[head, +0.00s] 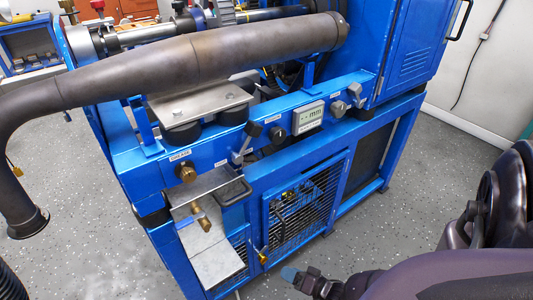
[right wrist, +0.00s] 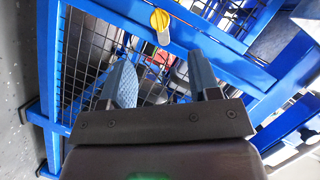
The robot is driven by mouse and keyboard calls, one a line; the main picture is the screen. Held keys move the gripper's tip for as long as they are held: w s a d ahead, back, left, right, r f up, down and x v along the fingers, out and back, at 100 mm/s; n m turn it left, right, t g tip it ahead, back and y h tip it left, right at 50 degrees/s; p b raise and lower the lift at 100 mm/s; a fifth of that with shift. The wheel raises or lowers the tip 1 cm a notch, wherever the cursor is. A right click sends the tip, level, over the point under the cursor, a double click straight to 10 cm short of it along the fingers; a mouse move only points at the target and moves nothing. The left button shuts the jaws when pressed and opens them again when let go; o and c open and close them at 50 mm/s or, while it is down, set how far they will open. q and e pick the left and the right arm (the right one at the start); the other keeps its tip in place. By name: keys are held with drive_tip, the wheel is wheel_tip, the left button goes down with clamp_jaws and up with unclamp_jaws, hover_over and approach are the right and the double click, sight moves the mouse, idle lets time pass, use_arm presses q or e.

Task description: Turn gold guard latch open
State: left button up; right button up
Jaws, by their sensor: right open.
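The gold guard latch (head: 263,257) is a small yellow-gold handle on the blue frame at the lower left of the mesh guard door (head: 302,212). In the right wrist view the latch (right wrist: 160,20) shows as a rounded yellow knob with a pale stem on a blue bar, beyond my fingertips. My right gripper (head: 290,274) is just to the right of and below the latch in the head view. In the right wrist view the gripper (right wrist: 163,75) is open, with nothing between its fingers, and points toward the mesh. My left gripper is not in view.
The blue dyno frame (head: 340,143) carries a gauge (head: 308,117), knobs and levers. A metal tray (head: 216,262) and brass fittings (head: 201,218) sit left of the door. A large exhaust pipe (head: 225,52) runs above.

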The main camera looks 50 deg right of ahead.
sight(267, 260)
drive_tip(key=b+x, duration=0.3)
drive_tip(key=x, duration=0.7)
drive_tip(key=shift+w+f, duration=0.15)
drive_tip(key=shift+w, duration=0.25)
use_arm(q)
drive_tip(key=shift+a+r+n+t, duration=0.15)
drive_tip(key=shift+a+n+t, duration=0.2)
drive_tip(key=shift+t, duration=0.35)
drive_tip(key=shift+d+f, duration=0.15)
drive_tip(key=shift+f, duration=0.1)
use_arm(e)
drive_tip(key=c, duration=0.9)
